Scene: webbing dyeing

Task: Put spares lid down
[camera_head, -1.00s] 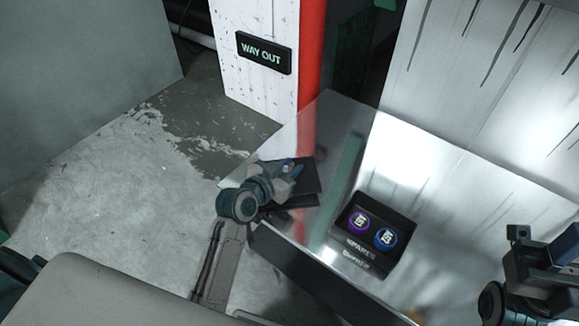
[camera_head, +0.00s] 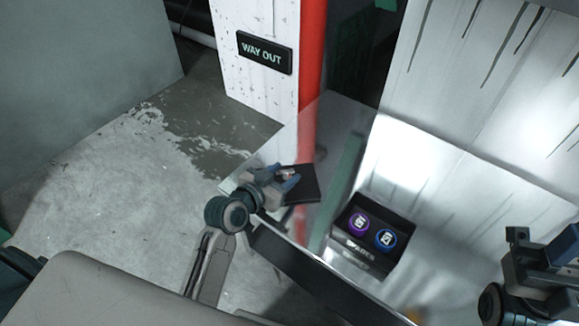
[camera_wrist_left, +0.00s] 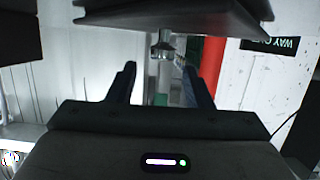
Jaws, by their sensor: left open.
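The spares lid is a dark flat square (camera_head: 304,186) near the left end of the shiny table (camera_head: 335,115). In the left wrist view the lid (camera_wrist_left: 175,12) is a dark slab at the top edge, with a small metal knob (camera_wrist_left: 162,44). My left gripper (camera_head: 284,179) is open beside the lid. Its fingertips (camera_wrist_left: 158,70) lie either side of the knob's line, apart from it. The open dark spares box (camera_head: 375,262) holds a purple roll (camera_head: 358,224) and a blue roll (camera_head: 386,240). My right gripper (camera_head: 545,268) is at the right edge, its jaws unclear.
A red post (camera_head: 312,60) and a white wall with a WAY OUT sign (camera_head: 264,52) stand behind the table. Streaked white panels (camera_head: 480,75) rise at the back right. Concrete floor (camera_head: 110,210) is open at the left.

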